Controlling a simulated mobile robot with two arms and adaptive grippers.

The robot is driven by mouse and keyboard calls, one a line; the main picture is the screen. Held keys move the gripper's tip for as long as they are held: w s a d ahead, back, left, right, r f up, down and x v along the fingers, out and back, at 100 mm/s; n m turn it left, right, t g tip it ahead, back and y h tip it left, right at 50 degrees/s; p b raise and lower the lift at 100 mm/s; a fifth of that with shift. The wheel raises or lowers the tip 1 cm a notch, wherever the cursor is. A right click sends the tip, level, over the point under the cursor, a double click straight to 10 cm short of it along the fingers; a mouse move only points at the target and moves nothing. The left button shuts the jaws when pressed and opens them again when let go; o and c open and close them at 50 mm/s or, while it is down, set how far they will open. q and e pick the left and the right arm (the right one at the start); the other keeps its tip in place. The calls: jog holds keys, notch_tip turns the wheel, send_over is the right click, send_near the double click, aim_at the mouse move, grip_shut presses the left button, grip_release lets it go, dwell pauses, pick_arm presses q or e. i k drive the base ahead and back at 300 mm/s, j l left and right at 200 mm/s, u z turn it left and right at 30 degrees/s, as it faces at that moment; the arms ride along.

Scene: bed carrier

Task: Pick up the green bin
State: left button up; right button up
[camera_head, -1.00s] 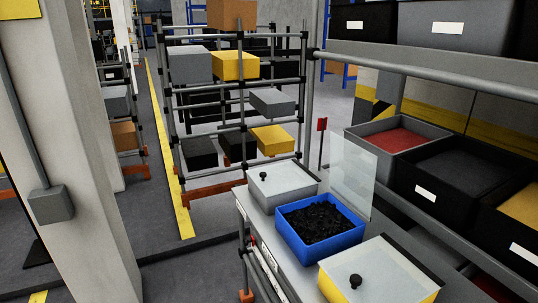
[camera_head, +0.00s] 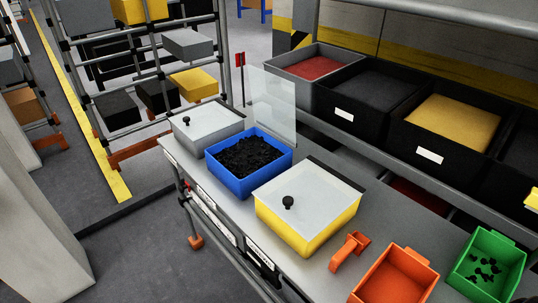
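The green bin (camera_head: 459,280) stands at the lower right of the head view, on the grey workbench (camera_head: 334,160). It is open at the top, with several small black pieces on its floor. An orange bin (camera_head: 392,278) stands just to its left, cut off by the bottom edge of the picture. Neither of my grippers is in view.
An orange scoop-like tool (camera_head: 348,251) lies left of the orange bin. A lidded yellow bin (camera_head: 308,212), a blue bin (camera_head: 236,185) of black material and a lidded grey bin (camera_head: 204,128) line the bench. Black bins (camera_head: 360,118) stand on the shelf behind.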

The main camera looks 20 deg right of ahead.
aim_at(489, 267)
jog(key=z, duration=2.4)
